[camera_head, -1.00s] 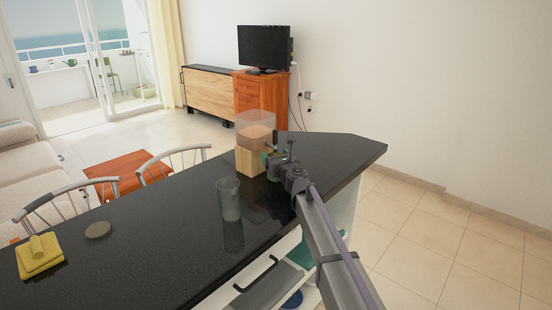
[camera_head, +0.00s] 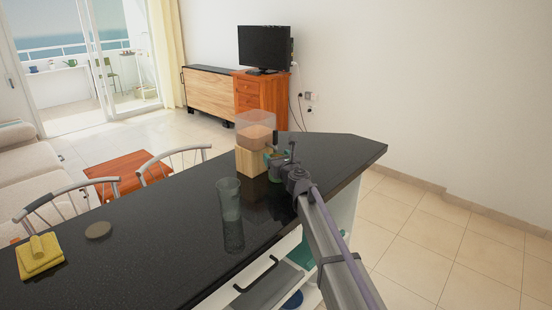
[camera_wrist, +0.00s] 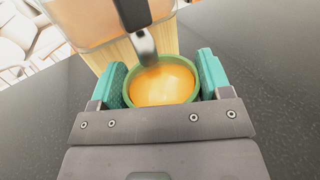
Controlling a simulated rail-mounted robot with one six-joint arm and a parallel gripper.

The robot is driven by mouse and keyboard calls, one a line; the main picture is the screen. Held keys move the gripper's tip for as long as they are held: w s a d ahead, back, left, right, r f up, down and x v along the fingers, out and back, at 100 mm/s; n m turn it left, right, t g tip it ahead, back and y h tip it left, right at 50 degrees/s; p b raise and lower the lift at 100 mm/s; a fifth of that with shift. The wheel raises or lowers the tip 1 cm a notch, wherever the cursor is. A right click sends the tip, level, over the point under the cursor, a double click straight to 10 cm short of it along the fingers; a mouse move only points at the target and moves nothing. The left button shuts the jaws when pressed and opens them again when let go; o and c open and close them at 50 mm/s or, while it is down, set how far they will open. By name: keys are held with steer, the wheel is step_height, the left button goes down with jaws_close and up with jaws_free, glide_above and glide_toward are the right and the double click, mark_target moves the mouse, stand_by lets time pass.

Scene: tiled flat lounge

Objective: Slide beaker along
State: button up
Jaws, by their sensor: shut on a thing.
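A green beaker (camera_wrist: 160,88) with orange liquid or an orange inside shows in the wrist view, upright under a metal spout. My gripper (camera_wrist: 161,84) is shut on it, with a teal pad against each side. In the head view my gripper (camera_head: 276,161) is low over the dark counter, right beside the wooden stand (camera_head: 249,162) of a drink dispenser (camera_head: 256,130). The beaker is mostly hidden there by the gripper. Whether its base touches the counter cannot be told.
A clear tumbler (camera_head: 229,198) stands on the dark counter (camera_head: 170,235), nearer than the dispenser. A round coaster (camera_head: 98,230) and a yellow sponge or cloth (camera_head: 40,255) lie at the left. The counter between the tumbler and coaster is clear. Chairs (camera_head: 180,160) line the far edge.

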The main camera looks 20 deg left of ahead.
steer(key=shift+s+d, duration=0.55)
steer(key=shift+d, duration=0.8)
steer(key=shift+s+d, duration=0.55)
steer(key=shift+d, duration=0.8)
steer(key=shift+s+d, duration=0.55)
steer(key=shift+d, duration=0.8)
steer(key=o, duration=1.1)
